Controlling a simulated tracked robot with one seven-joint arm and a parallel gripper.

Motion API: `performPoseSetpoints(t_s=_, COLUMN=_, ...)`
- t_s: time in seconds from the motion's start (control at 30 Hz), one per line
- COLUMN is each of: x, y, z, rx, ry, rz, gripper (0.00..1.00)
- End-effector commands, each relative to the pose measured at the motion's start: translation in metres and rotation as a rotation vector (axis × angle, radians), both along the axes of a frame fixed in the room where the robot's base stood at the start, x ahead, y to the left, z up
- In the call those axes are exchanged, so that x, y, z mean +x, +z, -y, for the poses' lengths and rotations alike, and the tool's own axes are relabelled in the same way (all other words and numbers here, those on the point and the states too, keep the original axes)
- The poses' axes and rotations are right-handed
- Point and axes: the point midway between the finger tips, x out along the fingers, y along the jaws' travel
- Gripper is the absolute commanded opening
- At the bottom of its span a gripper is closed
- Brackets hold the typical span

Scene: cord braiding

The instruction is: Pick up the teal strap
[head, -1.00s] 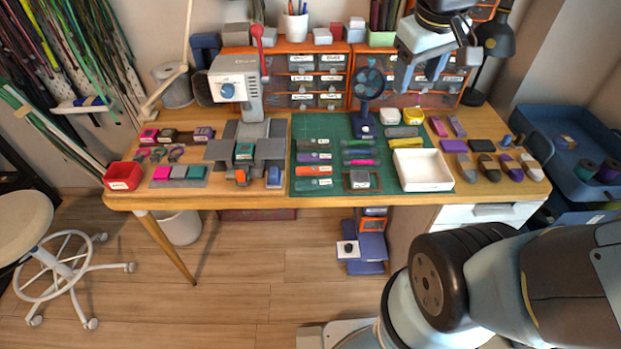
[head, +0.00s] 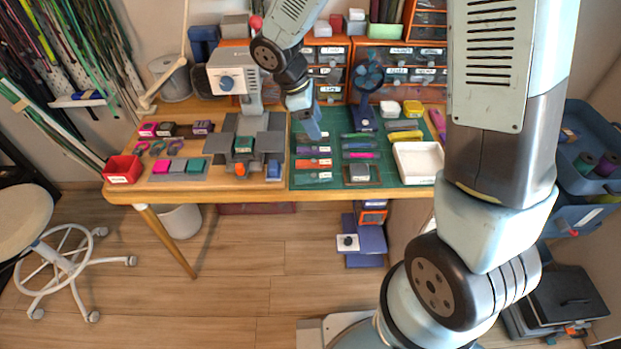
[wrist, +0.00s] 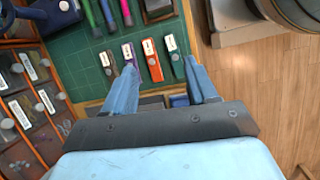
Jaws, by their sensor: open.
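Several labelled straps lie on the green cutting mat (head: 338,183). The teal strap (head: 313,178) is the one nearest the mat's front edge in its left column. In the wrist view it is the rightmost of the row, the teal strap (wrist: 175,62) with a white label, just inside the right fingertip. An orange strap (wrist: 153,66) lies beside it, also between the fingers in that picture. My gripper (head: 315,136) is above the left part of the mat, pointing down. In the wrist view my gripper (wrist: 161,66) is open and empty, its fingers apart.
A purple strap (wrist: 130,55) lies beyond the orange one. A grey-and-white machine (head: 232,80) stands close left of my gripper. A blue fan (head: 367,85) and a white tray (head: 418,181) are to the right. Orange drawer units (head: 330,68) stand behind.

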Motion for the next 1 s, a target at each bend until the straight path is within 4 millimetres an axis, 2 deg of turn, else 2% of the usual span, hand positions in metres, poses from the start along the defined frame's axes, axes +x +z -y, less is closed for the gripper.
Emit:
performPoseSetpoints(t_s=0.03, x=0.000, y=-0.013, z=-0.009, rx=-0.011, ry=0.041, rz=-0.024, gripper=0.57)
performPoseSetpoints(t_s=0.1, x=-0.001, y=-0.025, z=-0.018, rx=-0.023, ry=0.090, rz=-0.049, gripper=0.57)
performPoseSetpoints(t_s=0.33, x=-0.002, y=-0.048, z=-0.032, rx=-0.040, ry=0.171, rz=-0.089, gripper=0.57)
performPoseSetpoints(t_s=0.47, x=-0.002, y=-0.061, z=-0.029, rx=-0.043, ry=0.177, rz=-0.093, gripper=0.57)
performPoseSetpoints(t_s=0.8, x=-0.001, y=-0.113, z=-0.008, rx=-0.042, ry=0.177, rz=-0.093, gripper=0.57)
performPoseSetpoints(t_s=1.0, x=-0.001, y=-0.127, z=-0.002, rx=-0.041, ry=0.176, rz=-0.091, gripper=0.57)
